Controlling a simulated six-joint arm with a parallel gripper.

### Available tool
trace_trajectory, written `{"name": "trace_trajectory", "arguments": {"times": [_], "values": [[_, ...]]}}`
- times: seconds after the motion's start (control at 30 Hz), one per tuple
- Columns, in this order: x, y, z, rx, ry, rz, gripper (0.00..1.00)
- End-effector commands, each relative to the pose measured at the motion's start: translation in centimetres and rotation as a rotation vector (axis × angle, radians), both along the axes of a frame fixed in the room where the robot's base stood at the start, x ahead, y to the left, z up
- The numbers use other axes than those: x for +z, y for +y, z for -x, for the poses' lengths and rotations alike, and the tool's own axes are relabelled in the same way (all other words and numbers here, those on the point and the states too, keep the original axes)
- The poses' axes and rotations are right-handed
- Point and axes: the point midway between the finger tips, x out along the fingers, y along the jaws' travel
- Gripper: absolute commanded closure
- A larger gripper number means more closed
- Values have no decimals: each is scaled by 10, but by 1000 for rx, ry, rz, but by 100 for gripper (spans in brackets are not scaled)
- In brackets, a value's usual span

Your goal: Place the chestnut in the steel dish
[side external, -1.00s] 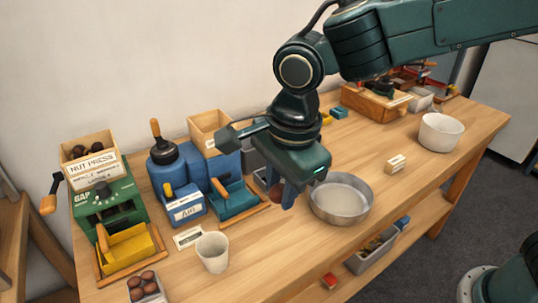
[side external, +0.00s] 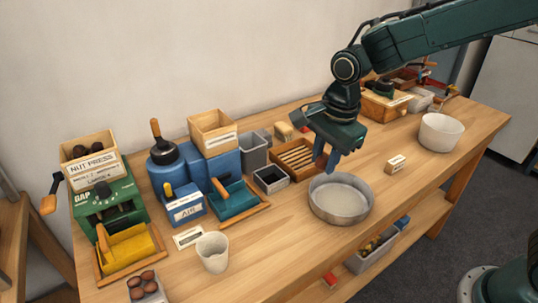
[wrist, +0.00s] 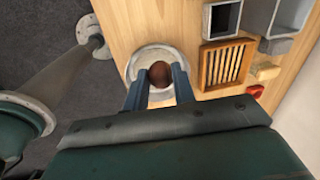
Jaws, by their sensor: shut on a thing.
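The steel dish (side external: 341,190) is a round, shallow, grey pan on the wooden bench, and it looks empty in the side view. My gripper (side external: 326,164) is above the bench by the dish's back rim, with its blue fingers pointing down. In the wrist view my gripper (wrist: 160,78) is shut on a brown chestnut (wrist: 160,71), held between the two fingertips. The dish (wrist: 147,54) shows behind the chestnut there, partly covered by it and the fingers. The chestnut is hidden by the fingers in the side view.
A slatted wooden tray (side external: 296,158) and a dark open box (side external: 270,178) stand left of the dish. A white cup (side external: 212,252) is at the front left, a white bowl (side external: 440,131) and a small labelled block (side external: 395,164) at right. Bench in front of the dish is clear.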

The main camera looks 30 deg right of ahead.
Motion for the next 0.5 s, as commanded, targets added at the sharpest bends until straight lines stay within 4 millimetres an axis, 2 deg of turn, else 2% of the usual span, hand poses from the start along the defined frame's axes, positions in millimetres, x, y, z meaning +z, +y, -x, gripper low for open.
{"name": "trace_trajectory", "arguments": {"times": [0.03,0.2,0.3,0.5], "values": [[-4,-14,-2,-7,0,0,96],[-13,-49,-3,-1,-2,-4,96],[-17,-65,-3,1,-2,-5,96],[-22,-82,-1,6,-4,-8,96]]}}
